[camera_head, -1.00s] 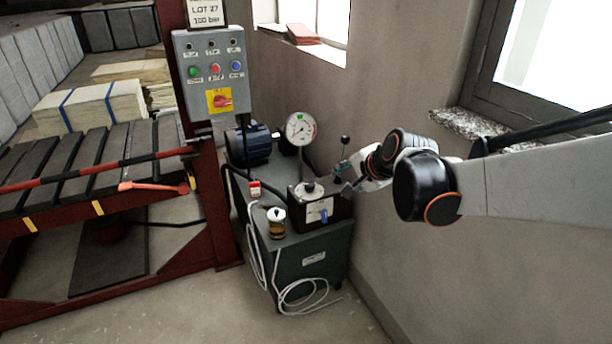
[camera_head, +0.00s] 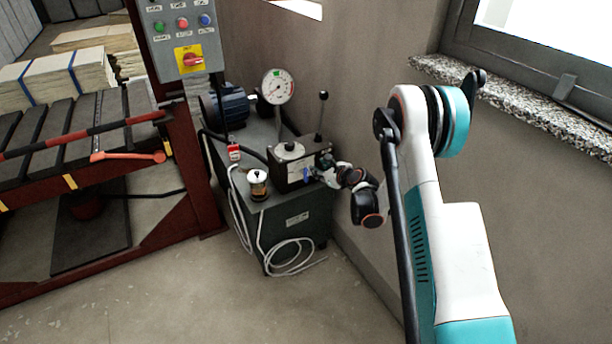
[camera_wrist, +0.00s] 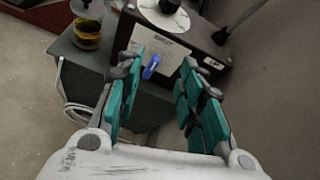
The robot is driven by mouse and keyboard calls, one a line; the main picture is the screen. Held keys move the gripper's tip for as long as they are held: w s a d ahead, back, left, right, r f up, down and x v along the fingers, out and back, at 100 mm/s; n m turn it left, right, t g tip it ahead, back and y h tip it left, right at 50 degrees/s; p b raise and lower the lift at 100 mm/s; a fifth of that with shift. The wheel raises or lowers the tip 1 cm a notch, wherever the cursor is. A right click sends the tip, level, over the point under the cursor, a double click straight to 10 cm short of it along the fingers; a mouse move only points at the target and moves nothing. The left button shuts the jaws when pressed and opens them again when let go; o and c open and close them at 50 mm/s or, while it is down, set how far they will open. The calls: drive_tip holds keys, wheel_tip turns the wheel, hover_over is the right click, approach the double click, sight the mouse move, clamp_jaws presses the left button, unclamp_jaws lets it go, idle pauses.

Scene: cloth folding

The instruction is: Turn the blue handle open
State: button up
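The blue handle (camera_head: 306,174) is a small lever on the light front plate of a dark block (camera_head: 283,174) on the grey-green power unit. In the wrist view the blue handle (camera_wrist: 152,67) stands tilted on the plate, between the fingertip ends as seen from the wrist. My gripper (camera_wrist: 159,72) is open, with teal finger pads on either side of that line of sight. In the head view my gripper (camera_head: 321,171) is just right of the handle, close to the block. I cannot tell whether a finger touches the handle.
A black-knobbed lever (camera_head: 322,112) rises behind the block, and a pressure gauge (camera_head: 278,87) stands at the back. An amber glass cup (camera_head: 258,185) is left of the block. A wall is close on the right. A white hose (camera_head: 290,262) hangs in front.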

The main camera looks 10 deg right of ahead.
sight(307, 174)
wheel_tip(307, 174, down, 6)
drive_tip(key=m, duration=0.3)
drive_tip(key=shift+t, duration=0.3)
drive_tip(key=b+x, duration=0.1)
drive_tip(key=x, duration=0.3)
drive_tip(key=b+x, duration=0.2)
drive_tip(key=x, duration=0.2)
drive_tip(key=d+b+x, duration=0.1)
drive_tip(key=x, duration=0.3)
drive_tip(key=shift+w+f, duration=0.2)
drive_tip(key=shift+f, duration=0.1)
drive_tip(key=shift+b+x, duration=0.4)
drive_tip(key=shift+x, duration=0.4)
drive_tip(key=shift+a+r, duration=0.1)
clamp_jaws()
